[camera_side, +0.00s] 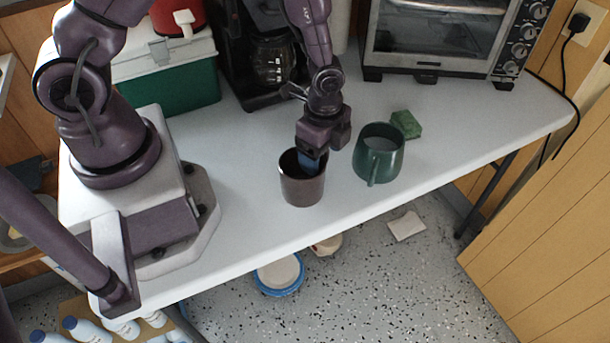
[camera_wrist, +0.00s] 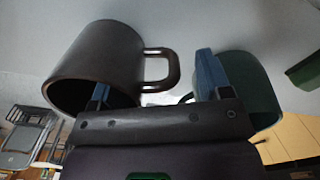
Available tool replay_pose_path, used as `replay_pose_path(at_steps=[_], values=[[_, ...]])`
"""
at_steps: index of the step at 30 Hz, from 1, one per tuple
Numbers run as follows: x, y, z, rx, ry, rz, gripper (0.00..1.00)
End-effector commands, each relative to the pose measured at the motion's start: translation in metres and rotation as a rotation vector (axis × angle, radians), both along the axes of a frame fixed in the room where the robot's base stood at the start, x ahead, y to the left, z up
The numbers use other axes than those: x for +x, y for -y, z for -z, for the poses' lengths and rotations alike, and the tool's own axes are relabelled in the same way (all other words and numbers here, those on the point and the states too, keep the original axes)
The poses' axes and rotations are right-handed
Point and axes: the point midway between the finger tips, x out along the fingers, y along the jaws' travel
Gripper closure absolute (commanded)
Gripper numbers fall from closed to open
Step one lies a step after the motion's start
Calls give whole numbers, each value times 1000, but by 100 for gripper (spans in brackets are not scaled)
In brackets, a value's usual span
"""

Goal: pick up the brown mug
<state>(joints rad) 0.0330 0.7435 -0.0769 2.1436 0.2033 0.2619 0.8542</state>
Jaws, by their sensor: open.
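The brown mug (camera_side: 302,190) stands upright on the white table near its front edge. In the wrist view, the brown mug (camera_wrist: 95,55) fills the left side, with its handle (camera_wrist: 172,70) pointing right between my fingers. My gripper (camera_side: 311,166) is open and low at the mug's rim. In the wrist view, my gripper (camera_wrist: 155,75) has its left finger at the mug's opening, its tip hidden by the mug, and its right finger outside beyond the handle. The handle is hidden in the side view. I cannot tell whether a finger touches the mug.
A dark green mug (camera_side: 378,155) stands close on the right, near my right finger in the wrist view. A green sponge (camera_side: 406,124) lies behind it. A toaster oven (camera_side: 440,40), coffee maker (camera_side: 262,62) and green cooler (camera_side: 180,85) stand at the back. The right table is clear.

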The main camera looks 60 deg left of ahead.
Motion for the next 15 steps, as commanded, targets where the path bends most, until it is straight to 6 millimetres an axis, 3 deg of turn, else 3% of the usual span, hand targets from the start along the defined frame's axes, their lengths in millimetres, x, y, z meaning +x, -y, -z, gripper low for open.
replay_pose_path(at_steps=[4,11,12,15], values=[[0,0,15,0,-1,0,29],[0,0,17,0,1,-1,29],[0,0,17,0,1,-1,31],[0,0,17,0,1,-1,54]])
